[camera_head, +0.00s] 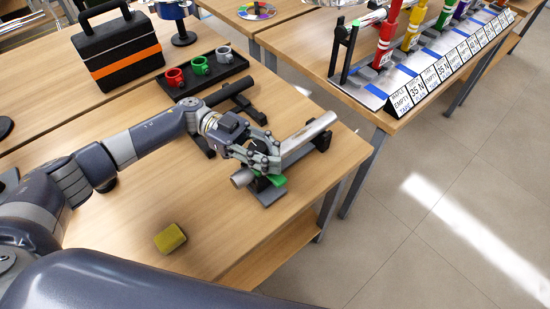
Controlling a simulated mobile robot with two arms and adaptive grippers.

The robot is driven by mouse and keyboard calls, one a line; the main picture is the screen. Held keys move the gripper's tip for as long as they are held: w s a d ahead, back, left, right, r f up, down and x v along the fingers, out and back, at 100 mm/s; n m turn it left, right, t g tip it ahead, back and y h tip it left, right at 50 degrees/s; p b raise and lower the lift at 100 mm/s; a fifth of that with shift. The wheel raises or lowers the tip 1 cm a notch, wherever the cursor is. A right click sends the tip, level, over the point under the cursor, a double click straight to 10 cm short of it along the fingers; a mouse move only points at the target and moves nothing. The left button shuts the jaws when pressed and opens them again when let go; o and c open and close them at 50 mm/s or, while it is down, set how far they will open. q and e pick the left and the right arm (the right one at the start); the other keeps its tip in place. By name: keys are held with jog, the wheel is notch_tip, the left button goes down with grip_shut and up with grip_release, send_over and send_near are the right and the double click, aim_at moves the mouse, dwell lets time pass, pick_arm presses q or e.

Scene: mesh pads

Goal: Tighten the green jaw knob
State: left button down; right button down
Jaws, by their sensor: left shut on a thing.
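My left gripper (272,164) reaches in from the left and is shut at the clamp near the table's right edge. The green jaw knob (278,181) shows just below and between its fingertips; the fingers hide part of it. A silver tube (310,137) lies across the clamp, its near end (242,178) sticking out on the left of the fingers. The dark clamp base (271,197) rests on the wooden table. My right gripper is not in view.
A yellow block (170,239) lies on the near table (120,215). A black tray (222,68) holds red, green and grey mugs. A black toolbox (117,50) with an orange stripe stands behind. A rack with coloured tubes and label cards (412,88) fills the right table.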

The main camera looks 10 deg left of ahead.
pick_arm(q)
jog(key=shift+w+a, duration=0.1)
jog(key=shift+a, duration=0.05)
jog(key=c, duration=1.5)
grip_release()
jog(key=shift+w+a+f, duration=0.1)
jog(key=v, duration=1.2)
